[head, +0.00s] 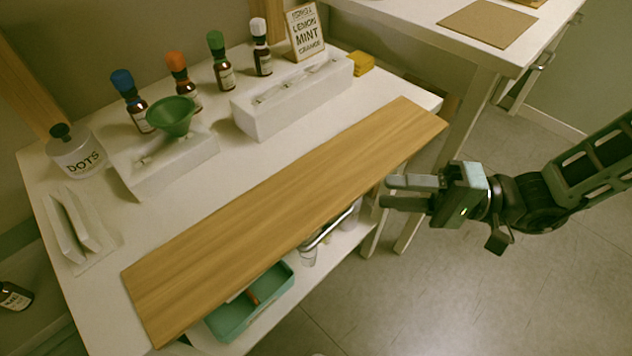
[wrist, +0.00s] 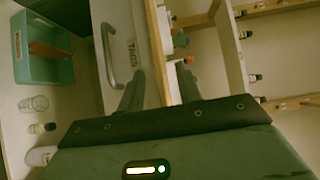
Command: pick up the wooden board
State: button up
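The long wooden board (head: 290,215) lies flat along the front of the white table, its long front edge overhanging the table's edge. In the wrist view its narrow edge (wrist: 158,45) runs as a light strip between the two finger lines. My gripper (head: 386,192) is at the right, in front of the board's right half, with its fingers pointing at that edge. The fingers are apart, with a visible gap and nothing held. In the wrist view my gripper (wrist: 160,88) also shows separated fingers. The fingertips seem just short of the board; contact cannot be told.
Several dropper bottles (head: 222,68), a green funnel (head: 172,115), white holders (head: 295,95) and a jar (head: 78,155) stand behind the board on the table (head: 215,185). Below are a drawer handle (wrist: 108,55) and a teal tray (head: 235,318). Floor in front is clear.

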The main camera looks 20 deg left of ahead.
aim_at(364, 193)
jog(key=x, duration=0.5)
jog(key=shift+s+a+f, duration=0.15)
jog(key=shift+s+f, duration=0.05)
grip_shut()
